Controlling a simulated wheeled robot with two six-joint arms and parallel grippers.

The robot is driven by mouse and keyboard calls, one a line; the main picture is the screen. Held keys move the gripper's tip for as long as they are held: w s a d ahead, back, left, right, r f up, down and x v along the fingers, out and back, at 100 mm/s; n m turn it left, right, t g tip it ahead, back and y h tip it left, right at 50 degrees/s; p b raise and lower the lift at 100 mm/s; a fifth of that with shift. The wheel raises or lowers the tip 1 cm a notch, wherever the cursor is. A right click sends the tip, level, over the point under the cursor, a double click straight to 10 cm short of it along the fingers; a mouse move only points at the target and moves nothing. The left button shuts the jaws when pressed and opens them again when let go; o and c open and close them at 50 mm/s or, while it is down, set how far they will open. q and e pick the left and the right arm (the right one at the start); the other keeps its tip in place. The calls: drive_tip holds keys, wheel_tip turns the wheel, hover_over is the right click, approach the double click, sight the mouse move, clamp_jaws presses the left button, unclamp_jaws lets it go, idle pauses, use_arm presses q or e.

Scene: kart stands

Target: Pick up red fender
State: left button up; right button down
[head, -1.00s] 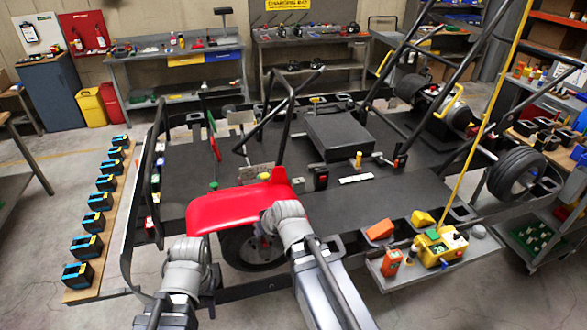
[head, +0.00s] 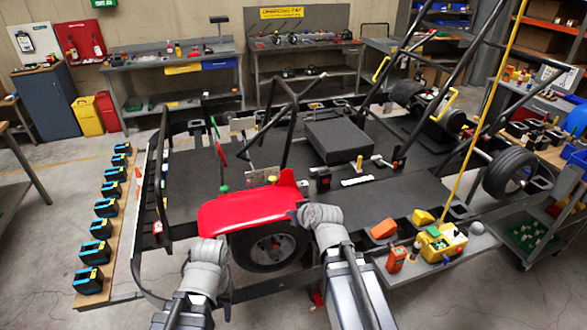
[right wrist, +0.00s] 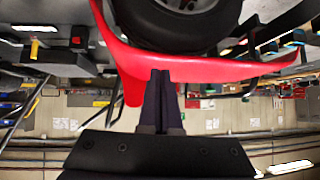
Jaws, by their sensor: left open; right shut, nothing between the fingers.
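The red fender (head: 248,207) sits over the black front wheel (head: 270,246) of the kart in the head view. In the right wrist view the red fender (right wrist: 215,70) curves across the top, in front of the tyre (right wrist: 180,22). My right gripper (right wrist: 160,76) is shut and empty, its dark fingertips close to the fender's lower edge; I cannot tell whether they touch. In the head view my right gripper (head: 298,214) is at the fender's right end, mostly hidden by its wrist. My left gripper (head: 226,292) is open, below and left of the wheel, largely hidden by its arm.
The kart frame's dark tubes (head: 285,130) rise behind the fender. A grey shelf (head: 425,268) with a yellow box (head: 440,242) and orange items stands at the right. Several black-and-blue boxes line a wooden board (head: 125,225) at the left. Floor is clear between board and kart.

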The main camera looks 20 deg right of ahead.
sight(289, 170)
drive_tip(key=w+d+r+t+h, duration=0.2)
drive_tip(key=w+d+r+t, duration=0.15)
drive_tip(key=d+r, duration=0.2)
drive_tip(key=shift+m+t+y, duration=0.25)
drive_tip(key=shift+m+y, duration=0.05)
drive_tip(key=w, duration=0.3)
drive_tip(key=w+a+b, duration=0.1)
drive_tip(key=w, duration=0.3)
drive_tip(key=w+f, duration=0.1)
drive_tip(key=w, duration=0.3)
drive_tip(key=shift+w+a+b, duration=0.2)
drive_tip(key=shift+b, duration=0.15)
drive_tip(key=shift+s, duration=0.15)
drive_tip(key=shift+s, duration=0.95)
drive_tip(key=shift+r, duration=0.1)
